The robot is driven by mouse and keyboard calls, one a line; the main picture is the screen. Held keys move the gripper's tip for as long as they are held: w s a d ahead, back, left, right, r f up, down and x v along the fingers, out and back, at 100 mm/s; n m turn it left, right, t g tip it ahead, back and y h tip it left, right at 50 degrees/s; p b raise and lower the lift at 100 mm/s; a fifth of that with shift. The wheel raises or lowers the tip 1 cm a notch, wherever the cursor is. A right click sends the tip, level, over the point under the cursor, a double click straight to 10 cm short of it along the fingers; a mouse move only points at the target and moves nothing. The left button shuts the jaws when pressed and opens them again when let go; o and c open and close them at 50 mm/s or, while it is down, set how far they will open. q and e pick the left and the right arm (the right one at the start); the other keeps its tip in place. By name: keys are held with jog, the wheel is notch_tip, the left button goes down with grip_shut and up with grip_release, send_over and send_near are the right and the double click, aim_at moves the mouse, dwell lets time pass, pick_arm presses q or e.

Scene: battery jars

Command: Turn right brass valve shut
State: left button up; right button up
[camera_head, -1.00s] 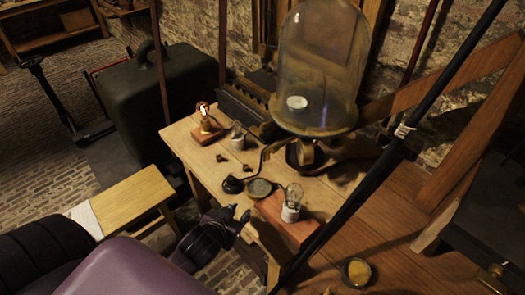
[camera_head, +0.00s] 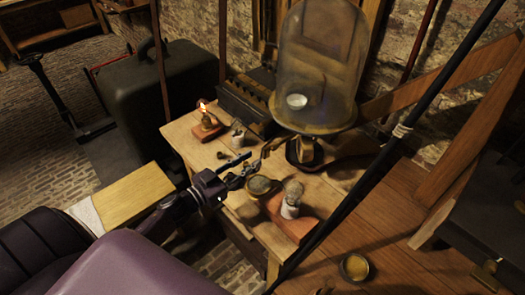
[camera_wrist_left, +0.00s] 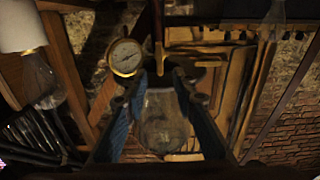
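My left gripper (camera_head: 248,164) reaches in over the table beside the pipework (camera_head: 273,146) that runs left from the foot of the glass bell jar (camera_head: 318,65). Its fingers are apart in the left wrist view (camera_wrist_left: 168,105), with the clear jar (camera_wrist_left: 165,120) showing beyond them. A dark fitting (camera_wrist_left: 186,63) lies near the fingertips there. I cannot tell if it is the right brass valve or whether the fingers touch it. A round gauge with a pale dial (camera_wrist_left: 125,57) sits just left of it. My right gripper is out of view.
A lit burner (camera_head: 205,120) on a wooden block and a white cup (camera_head: 238,138) stand at the table's left. A dark diagonal pole (camera_head: 375,170) crosses the right side.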

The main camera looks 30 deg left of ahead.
aim_at(264, 151)
pick_arm(q)
jog(key=p+x, duration=0.1)
jog(key=x, duration=0.5)
grip_shut()
